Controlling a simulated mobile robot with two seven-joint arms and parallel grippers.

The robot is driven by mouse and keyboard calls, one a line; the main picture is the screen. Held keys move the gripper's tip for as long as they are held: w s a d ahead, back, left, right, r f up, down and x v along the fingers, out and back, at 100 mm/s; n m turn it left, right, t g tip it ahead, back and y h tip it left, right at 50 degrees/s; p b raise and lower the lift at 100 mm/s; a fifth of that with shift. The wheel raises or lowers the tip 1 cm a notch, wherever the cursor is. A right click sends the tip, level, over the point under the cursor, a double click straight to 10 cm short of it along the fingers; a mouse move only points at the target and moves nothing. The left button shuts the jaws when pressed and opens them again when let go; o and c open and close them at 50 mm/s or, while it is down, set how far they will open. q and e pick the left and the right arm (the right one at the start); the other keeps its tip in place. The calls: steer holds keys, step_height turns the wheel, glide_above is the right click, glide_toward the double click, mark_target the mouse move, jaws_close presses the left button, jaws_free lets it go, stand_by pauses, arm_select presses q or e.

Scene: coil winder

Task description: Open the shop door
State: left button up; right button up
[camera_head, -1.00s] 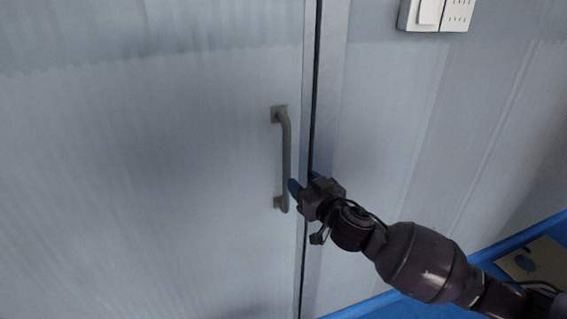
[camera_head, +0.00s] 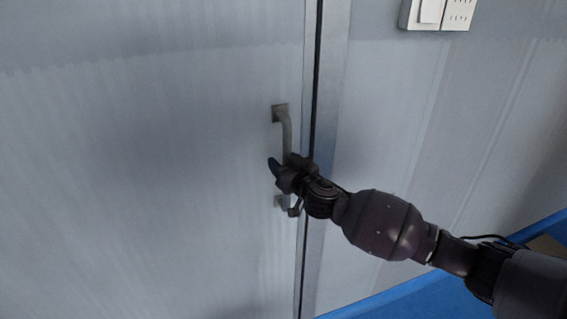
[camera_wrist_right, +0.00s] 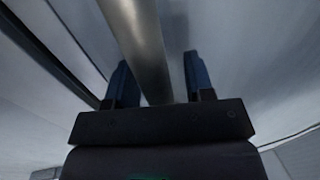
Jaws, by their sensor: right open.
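The shop door (camera_head: 150,170) is a pale grey panel that looks shut, with a dark vertical gap at its right edge. Its metal bar handle (camera_head: 286,130) is upright near that edge. My right gripper (camera_head: 279,163) is at the lower half of the handle and hides part of it. In the right wrist view the handle bar (camera_wrist_right: 142,45) runs between the two blue fingers (camera_wrist_right: 158,80), which are open with a gap to the bar on the right side. My left gripper is not in view.
A white switch and socket plate (camera_head: 436,14) is on the wall at upper right. A blue surface (camera_head: 430,295) lies at lower right, beneath my right arm. The door face left of the handle is clear.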

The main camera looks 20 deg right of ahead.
jaws_close()
